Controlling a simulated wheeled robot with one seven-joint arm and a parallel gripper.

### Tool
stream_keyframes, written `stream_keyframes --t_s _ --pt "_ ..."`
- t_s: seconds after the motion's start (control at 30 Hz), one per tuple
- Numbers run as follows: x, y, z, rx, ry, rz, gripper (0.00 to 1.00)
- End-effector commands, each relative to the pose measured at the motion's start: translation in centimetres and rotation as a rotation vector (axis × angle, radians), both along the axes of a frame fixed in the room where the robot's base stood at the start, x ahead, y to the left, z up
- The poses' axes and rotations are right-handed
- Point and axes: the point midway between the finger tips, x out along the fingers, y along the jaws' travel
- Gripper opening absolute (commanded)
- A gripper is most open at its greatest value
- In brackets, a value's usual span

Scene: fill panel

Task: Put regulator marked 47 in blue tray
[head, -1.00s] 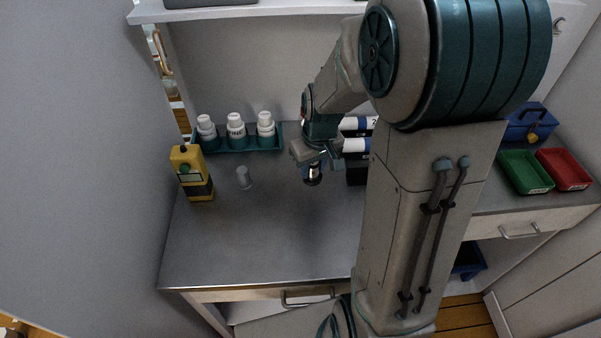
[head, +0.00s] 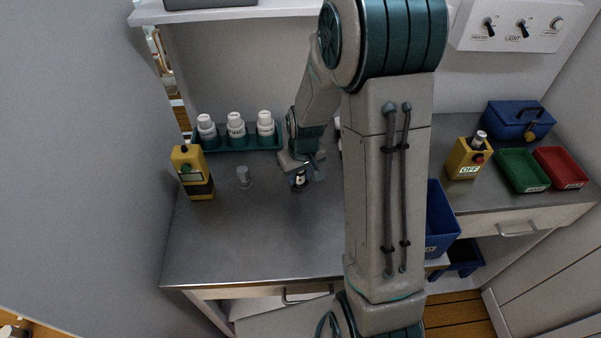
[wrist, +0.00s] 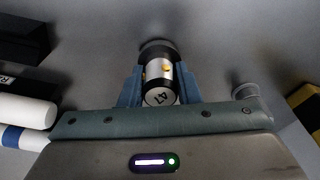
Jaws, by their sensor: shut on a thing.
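The regulator (wrist: 158,72) is a silver and black cylinder with a small yellow mark, and its end reads 47. My gripper (wrist: 159,88) has its blue fingers shut on both sides of it. In the head view my gripper (head: 306,172) is over the grey counter, and the lower end of the regulator (head: 298,184) shows under it. I cannot tell whether the regulator touches the counter. A blue open container (head: 438,226), which looks like the blue tray, is at the counter's right, partly hidden behind my arm.
A teal rack (head: 236,148) with white-capped bottles stands at the back left. A yellow device (head: 192,172) and a small grey peg (head: 243,177) are left of my gripper. A yellow OFF box (head: 467,158), green tray (head: 522,170), red tray (head: 562,168) and blue toolbox (head: 518,120) are right.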

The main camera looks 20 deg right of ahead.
Motion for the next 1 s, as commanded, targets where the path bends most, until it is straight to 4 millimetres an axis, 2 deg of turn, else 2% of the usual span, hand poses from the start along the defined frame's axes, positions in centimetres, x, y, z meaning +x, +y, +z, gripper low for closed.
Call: stream_keyframes --t_s 0.17,0.2,0.23,0.27,0.67,0.77,1.0 --pt "0.0 0.0 -0.5 0.0 -0.001 0.0 0.0" --pt "0.0 0.0 -0.3 0.0 0.0 0.0 0.41" --pt "0.0 0.0 -0.3 0.0 0.0 0.0 0.49" --pt "0.0 0.0 -0.3 0.0 0.0 0.0 0.51" --pt "0.0 0.0 0.4 0.0 -0.001 0.0 0.51" --pt "-0.1 -0.1 1.5 0.0 -0.004 -0.001 0.51" --pt "-0.7 -0.2 5.9 0.0 -0.007 -0.001 0.51"
